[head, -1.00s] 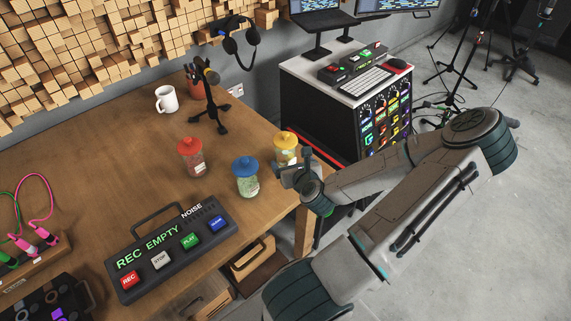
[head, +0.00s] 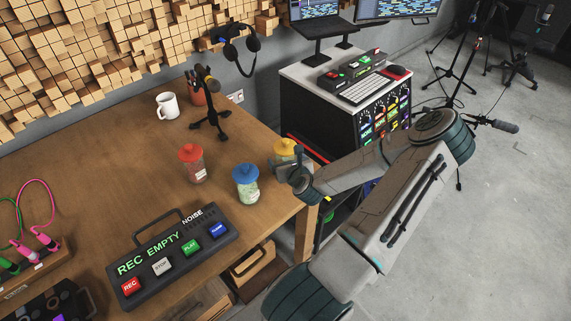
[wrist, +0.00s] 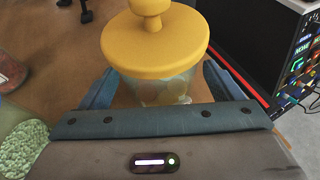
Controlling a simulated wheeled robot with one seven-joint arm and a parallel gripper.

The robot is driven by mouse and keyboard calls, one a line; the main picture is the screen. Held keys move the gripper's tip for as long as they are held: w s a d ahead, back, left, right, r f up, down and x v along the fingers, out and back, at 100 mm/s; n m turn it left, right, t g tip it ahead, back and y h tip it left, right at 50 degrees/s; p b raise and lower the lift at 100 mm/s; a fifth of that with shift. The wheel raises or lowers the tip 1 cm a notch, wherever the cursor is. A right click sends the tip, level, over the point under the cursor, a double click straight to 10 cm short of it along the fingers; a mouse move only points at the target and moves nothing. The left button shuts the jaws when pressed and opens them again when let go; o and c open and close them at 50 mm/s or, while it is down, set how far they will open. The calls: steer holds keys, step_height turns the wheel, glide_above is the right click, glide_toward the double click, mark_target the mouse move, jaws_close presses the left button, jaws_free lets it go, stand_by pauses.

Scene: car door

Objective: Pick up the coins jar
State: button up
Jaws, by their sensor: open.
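Three lidded jars stand on the wooden table: one with a yellow lid (head: 285,149), one with a blue lid (head: 246,183) and one with a red lid (head: 193,163). I cannot clearly read which one holds coins. My gripper (head: 290,167) is at the yellow-lidded jar and partly hides it. In the wrist view, this jar (wrist: 155,50) stands upright between the two spread blue fingers of my gripper (wrist: 158,88). Its clear body shows under the lid, but the contents are hard to make out. The gripper is open.
The blue-lidded jar's green contents (wrist: 25,145) show close on the left in the wrist view. A microphone stand (head: 210,110), a white mug (head: 167,105) and a button console (head: 172,252) are on the table (head: 110,180). A rack cabinet (head: 320,110) stands beyond the table's right edge.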

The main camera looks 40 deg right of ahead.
mark_target(289, 154)
steer(key=c, duration=1.7)
steer(key=shift+o, duration=0.2)
steer(key=shift+r, duration=0.25)
steer(key=shift+r, duration=0.55)
step_height(289, 154, up, 3)
steer(key=shift+d+f, duration=0.1)
steer(key=shift+f, duration=0.1)
steer(key=s+d+r, duration=0.5)
steer(key=s+r, duration=0.2)
steer(key=s, duration=0.2)
steer(key=shift+s+d, duration=0.2)
steer(key=shift+s, duration=0.2)
